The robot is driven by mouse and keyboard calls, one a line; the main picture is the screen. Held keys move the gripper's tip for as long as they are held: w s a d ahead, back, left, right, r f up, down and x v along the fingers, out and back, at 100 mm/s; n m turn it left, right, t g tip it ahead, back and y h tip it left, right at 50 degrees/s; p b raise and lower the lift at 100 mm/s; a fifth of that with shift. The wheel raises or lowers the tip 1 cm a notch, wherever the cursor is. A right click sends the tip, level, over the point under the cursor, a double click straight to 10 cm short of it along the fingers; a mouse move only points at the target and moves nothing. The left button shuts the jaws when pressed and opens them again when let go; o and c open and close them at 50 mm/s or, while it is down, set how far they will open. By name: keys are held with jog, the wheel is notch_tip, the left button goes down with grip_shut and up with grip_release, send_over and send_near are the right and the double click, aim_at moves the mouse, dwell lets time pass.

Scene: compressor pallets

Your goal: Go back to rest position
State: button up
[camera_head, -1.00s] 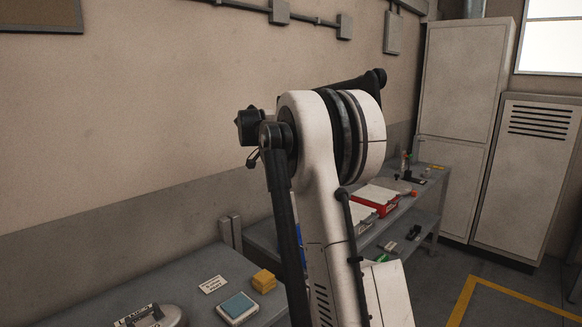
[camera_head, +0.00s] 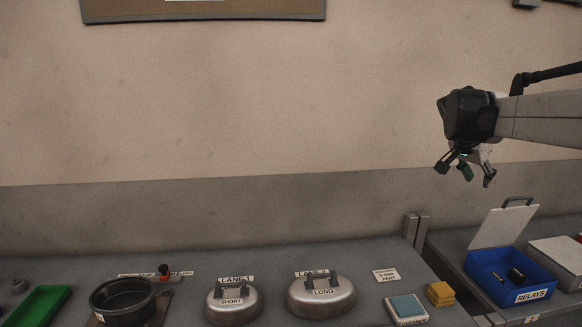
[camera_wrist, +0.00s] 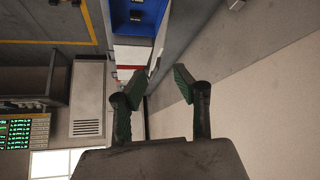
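My gripper (camera_head: 466,170) hangs at the right of the head view, above the benches and in front of the wall. Its fingers point down and are spread apart, with nothing between them. In the wrist view my gripper (camera_wrist: 158,95) also shows its two green-padded fingers apart and empty. My arm reaches in from the right edge of the head view.
Below my gripper is a blue RELAYS bin (camera_head: 510,280) with its lid raised. The air above the bench is clear.

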jog(key=s+a+f+n+t+y, duration=0.1)
jog(key=s+a+f+n+y, duration=0.15)
jog(key=s+a, duration=0.6)
jog(key=s+a+f+n+t+y, duration=0.1)
jog(key=s+a+n, duration=0.4)
jog(key=a, duration=0.6)
jog(key=s+a+f+n+t+y, duration=0.1)
jog(key=s+a+f+n+y, duration=0.1)
jog(key=s+a+f, duration=0.3)
jog(key=s+a+f+n+t+y, duration=0.1)
jog(key=s+a+f+n, duration=0.2)
jog(key=s+a+f, duration=0.3)
jog(key=s+a, duration=0.2)
jog(key=s, duration=0.3)
jog(key=shift+s+a+f+y, duration=0.25)
jog(key=shift+s+f+y, duration=0.05)
jog(key=shift+s+y, duration=0.1)
